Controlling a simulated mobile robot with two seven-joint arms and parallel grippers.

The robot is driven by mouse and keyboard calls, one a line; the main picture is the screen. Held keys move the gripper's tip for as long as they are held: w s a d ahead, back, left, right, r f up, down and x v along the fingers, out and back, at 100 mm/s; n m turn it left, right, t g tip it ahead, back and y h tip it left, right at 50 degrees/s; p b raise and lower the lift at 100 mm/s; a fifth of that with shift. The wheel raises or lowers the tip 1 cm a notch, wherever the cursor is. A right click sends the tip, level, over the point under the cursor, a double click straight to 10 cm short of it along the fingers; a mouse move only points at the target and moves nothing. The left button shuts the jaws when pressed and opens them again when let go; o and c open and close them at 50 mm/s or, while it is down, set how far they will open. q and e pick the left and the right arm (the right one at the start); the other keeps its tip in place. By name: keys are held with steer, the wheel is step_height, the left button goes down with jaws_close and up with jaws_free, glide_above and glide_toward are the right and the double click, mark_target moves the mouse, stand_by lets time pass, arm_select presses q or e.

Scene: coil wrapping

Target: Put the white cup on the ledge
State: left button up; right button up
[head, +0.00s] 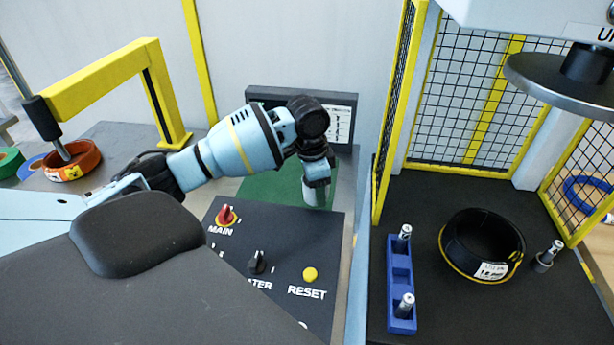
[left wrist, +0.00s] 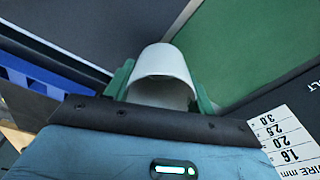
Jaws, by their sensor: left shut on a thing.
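My left gripper (head: 316,183) reaches in from the left and points down beside the control panel in the head view. It is shut on the white cup (head: 314,195), whose lower part shows below the fingers. In the left wrist view the cup (left wrist: 162,60) sits between the two green fingers of my left gripper (left wrist: 161,85), its open mouth facing the camera. The cup is over or near the right edge of the green mat (head: 262,192); I cannot tell whether it touches anything. I cannot clearly pick out the ledge. My right gripper is not in view.
A control panel (head: 285,232) with knobs stands in front of the mat. A dark board with a chart (head: 340,122) stands behind. At right, yellow-framed mesh encloses a dark surface with a blue rack (head: 399,270) and a black coil (head: 482,246). An orange coil (head: 72,162) is at left.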

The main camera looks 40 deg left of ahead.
arm_select(q)
steer(key=shift+s+d, duration=0.25)
steer(key=shift+d, duration=0.35)
